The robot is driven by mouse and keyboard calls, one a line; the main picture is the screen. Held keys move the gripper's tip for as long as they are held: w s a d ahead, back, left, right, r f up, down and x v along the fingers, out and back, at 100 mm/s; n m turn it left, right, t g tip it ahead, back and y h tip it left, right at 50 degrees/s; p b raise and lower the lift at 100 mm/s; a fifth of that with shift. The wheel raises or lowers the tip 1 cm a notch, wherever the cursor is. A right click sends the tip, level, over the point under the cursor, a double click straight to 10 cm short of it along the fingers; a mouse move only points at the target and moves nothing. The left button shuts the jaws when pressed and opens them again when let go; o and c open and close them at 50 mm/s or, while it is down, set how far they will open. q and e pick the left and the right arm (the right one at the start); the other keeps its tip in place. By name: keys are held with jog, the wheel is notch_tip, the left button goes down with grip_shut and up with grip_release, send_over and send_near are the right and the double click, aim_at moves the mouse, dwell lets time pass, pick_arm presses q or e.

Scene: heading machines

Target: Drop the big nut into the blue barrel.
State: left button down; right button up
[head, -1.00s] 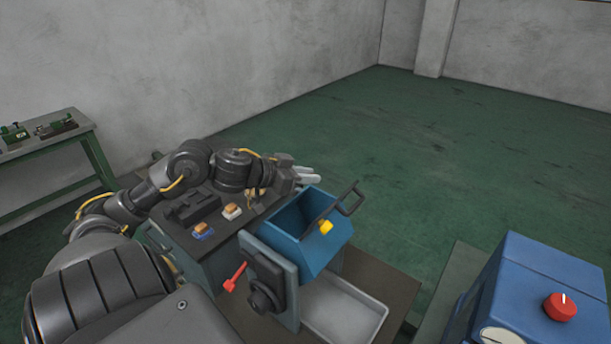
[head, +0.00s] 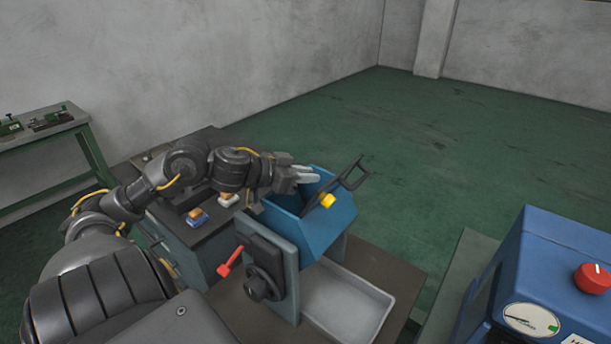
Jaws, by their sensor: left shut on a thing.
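The blue barrel (head: 328,233) is an open-topped blue box on a grey stand, with a yellow knob and a dark handle on its rim. My left gripper (head: 312,174) reaches in from the left, and its pale fingertips are over the barrel's back left rim and opening. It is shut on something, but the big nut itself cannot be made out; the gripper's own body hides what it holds. The barrel's inside is only partly visible. My right gripper is not in view.
A grey tray (head: 345,308) lies below the barrel. A red lever (head: 230,262) juts out left of the stand. A blue machine with a red knob (head: 593,278) stands at the right. A workbench (head: 50,145) is at the far left.

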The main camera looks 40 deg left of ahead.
pick_arm(q)
jog(key=c, duration=1.2)
grip_release()
jog(key=v, duration=1.1)
jog(key=shift+f, duration=0.1)
